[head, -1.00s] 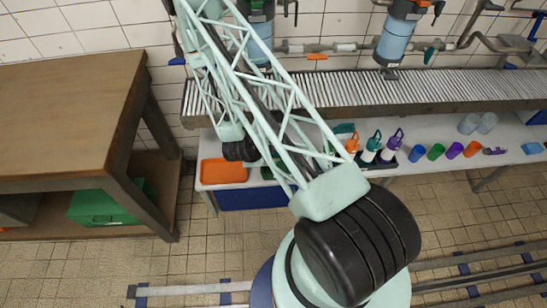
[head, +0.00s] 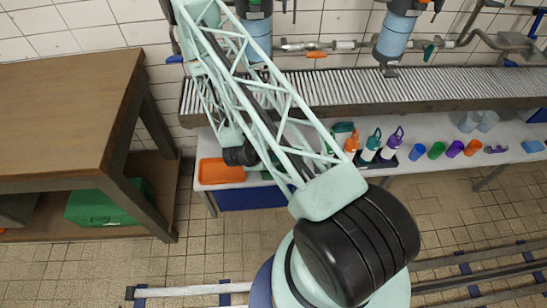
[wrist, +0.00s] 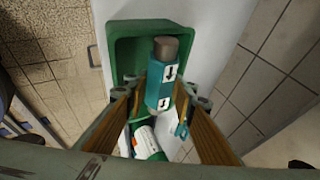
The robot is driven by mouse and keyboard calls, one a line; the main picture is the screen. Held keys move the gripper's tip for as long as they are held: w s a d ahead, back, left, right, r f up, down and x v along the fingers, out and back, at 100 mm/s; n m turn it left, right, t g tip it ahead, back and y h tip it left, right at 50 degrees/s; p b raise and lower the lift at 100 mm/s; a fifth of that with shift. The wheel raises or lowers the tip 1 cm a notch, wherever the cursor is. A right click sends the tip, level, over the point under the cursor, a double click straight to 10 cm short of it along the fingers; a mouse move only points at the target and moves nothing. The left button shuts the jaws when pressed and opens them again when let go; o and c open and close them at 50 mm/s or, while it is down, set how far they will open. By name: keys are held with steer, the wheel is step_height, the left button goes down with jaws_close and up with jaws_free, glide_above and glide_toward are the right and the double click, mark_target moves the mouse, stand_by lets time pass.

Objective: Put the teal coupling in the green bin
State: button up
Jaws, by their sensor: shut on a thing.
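The teal coupling (wrist: 160,84), a teal cylinder with a grey-brown end and white labels with black arrows, shows in the wrist view. My gripper (wrist: 167,101) is shut on it, with a finger on either side. The coupling shows over the green bin (wrist: 124,52); the picture does not show clearly how high it is above the bin floor. In the head view my arm hides the gripper and the coupling.
A white and green container (wrist: 147,141) and a small teal tool (wrist: 182,130) lie near the coupling. In the head view an orange tray (head: 221,171) is on the white bench, with several bottles and cups to the right. A roller conveyor (head: 440,88) runs behind.

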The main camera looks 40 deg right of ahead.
steer(key=shift+f, duration=0.3)
steer(key=o, duration=1)
steer(key=shift+r, duration=0.25)
steer(key=shift+r+p, duration=0.4)
steer(key=shift+a+r, duration=0.2)
steer(key=shift+r, duration=0.1)
steer(key=p+v, duration=0.1)
steer(key=v, duration=1)
steer(key=shift+s+a+p, duration=0.1)
steer(key=shift+p, duration=0.2)
